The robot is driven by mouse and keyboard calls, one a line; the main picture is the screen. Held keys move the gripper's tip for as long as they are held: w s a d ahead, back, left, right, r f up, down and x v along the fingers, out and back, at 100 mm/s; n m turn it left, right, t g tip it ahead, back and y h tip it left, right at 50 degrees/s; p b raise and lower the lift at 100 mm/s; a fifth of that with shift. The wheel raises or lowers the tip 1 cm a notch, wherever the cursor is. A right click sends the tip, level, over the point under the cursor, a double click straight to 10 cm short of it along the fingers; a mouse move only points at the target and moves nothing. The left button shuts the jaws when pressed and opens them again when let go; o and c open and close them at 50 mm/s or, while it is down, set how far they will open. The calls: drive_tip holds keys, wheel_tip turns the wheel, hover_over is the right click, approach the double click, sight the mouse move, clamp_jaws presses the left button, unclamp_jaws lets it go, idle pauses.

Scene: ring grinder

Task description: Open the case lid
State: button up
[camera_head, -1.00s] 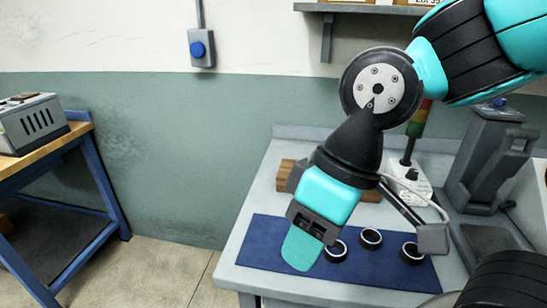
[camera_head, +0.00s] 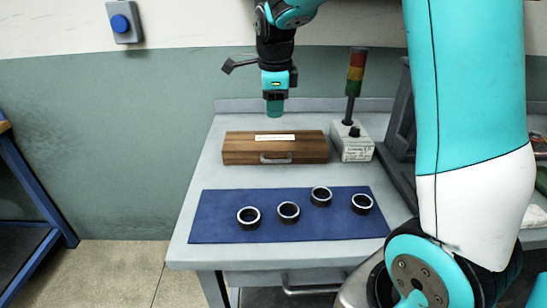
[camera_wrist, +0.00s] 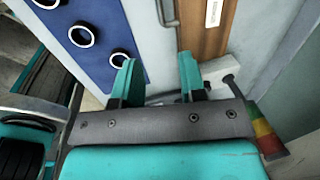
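The case (camera_head: 275,149) is a brown wooden box on the grey bench, behind the blue mat. Its lid looks shut, with a white label (camera_head: 274,137) on top and a metal handle (camera_head: 276,158) on the front. Part of the case (camera_wrist: 205,38) and its handle (camera_wrist: 168,12) also show at the top of the wrist view. My gripper (camera_head: 274,110) hangs pointing down above the case's back edge in the head view, apart from it. In the wrist view my gripper (camera_wrist: 157,66) has its two teal fingers spread, with nothing between them.
The blue mat (camera_head: 220,216) holds several dark rings (camera_head: 288,211) in front of the case. A white control box (camera_head: 352,143) with a signal tower (camera_head: 355,75) stands just right of the case. A dark machine (camera_head: 398,125) is farther right. The bench between mat and case is clear.

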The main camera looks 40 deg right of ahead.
sight(273, 160)
drive_tip(key=f, duration=0.5)
drive_tip(key=w+d+f, duration=0.1)
drive_tip(key=f, duration=0.5)
drive_tip(key=w+f+p, duration=0.1)
drive_tip(key=f, duration=0.4)
drive_tip(key=shift+w+d+f, duration=0.2)
drive_tip(key=shift+d+f, duration=0.05)
drive_tip(key=shift+f, duration=0.15)
clamp_jaws()
